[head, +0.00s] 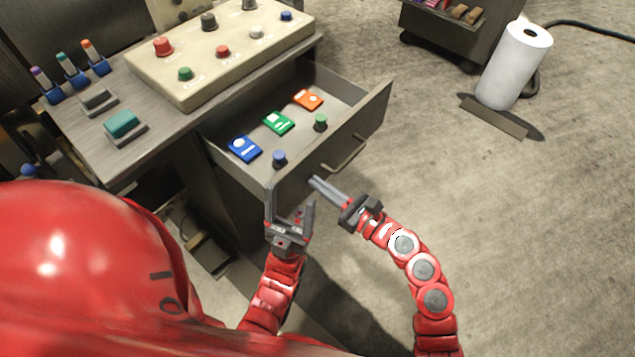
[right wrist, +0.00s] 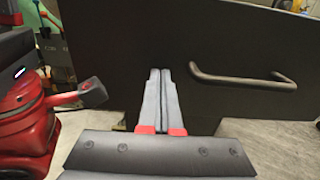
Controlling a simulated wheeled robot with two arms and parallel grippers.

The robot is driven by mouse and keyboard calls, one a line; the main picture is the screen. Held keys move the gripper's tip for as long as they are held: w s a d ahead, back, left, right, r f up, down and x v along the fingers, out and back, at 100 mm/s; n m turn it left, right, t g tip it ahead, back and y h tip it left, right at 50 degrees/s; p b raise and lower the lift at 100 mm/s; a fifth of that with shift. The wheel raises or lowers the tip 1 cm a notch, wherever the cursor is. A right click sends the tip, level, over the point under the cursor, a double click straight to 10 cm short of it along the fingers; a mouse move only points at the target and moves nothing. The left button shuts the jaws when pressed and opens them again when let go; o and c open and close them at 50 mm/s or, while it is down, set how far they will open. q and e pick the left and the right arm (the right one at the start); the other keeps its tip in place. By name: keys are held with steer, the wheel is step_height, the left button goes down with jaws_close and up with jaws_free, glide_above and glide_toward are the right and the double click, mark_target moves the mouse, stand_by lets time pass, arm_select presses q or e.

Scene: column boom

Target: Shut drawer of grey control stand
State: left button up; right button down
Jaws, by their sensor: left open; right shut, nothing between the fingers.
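The grey control stand (head: 150,150) has its drawer (head: 375,104) pulled out. In the drawer lie blue, green and orange cards and two small knobs, one blue and one green. The drawer's bar handle (head: 346,155) is on its front; it also shows in the right wrist view (right wrist: 243,82). My right gripper (head: 314,181) is shut and empty, its tips close to the drawer front, left of the handle; I cannot tell if they touch. It also shows in the right wrist view (right wrist: 160,75). My left gripper (head: 290,195) is open and empty near the drawer's front left corner.
A cream button box (head: 205,60), a teal rocker switch (head: 122,123) and several coloured levers are on the stand's top. A white roll (head: 515,65) stands on the floor at the right, near a dark cart (head: 440,35). The floor right of the drawer is clear.

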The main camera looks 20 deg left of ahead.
steer(key=shift+d, duration=0.15)
steer(key=b, duration=0.3)
glide_toward(253, 143)
steer(key=r, duration=0.1)
steer(key=s+d+r, duration=0.1)
steer(key=r, duration=0.1)
steer(key=shift+d, duration=0.15)
steer(key=b+x, duration=0.4)
steer(key=x, duration=0.7)
steer(key=shift+w+b, duration=0.3)
steer(key=shift+b, duration=0.05)
steer(key=shift+w+a, duration=0.1)
steer(key=shift+a, duration=0.4)
steer(key=shift+r, duration=0.35)
steer(key=shift+w+d, duration=0.1)
steer(key=shift+w, duration=0.1)
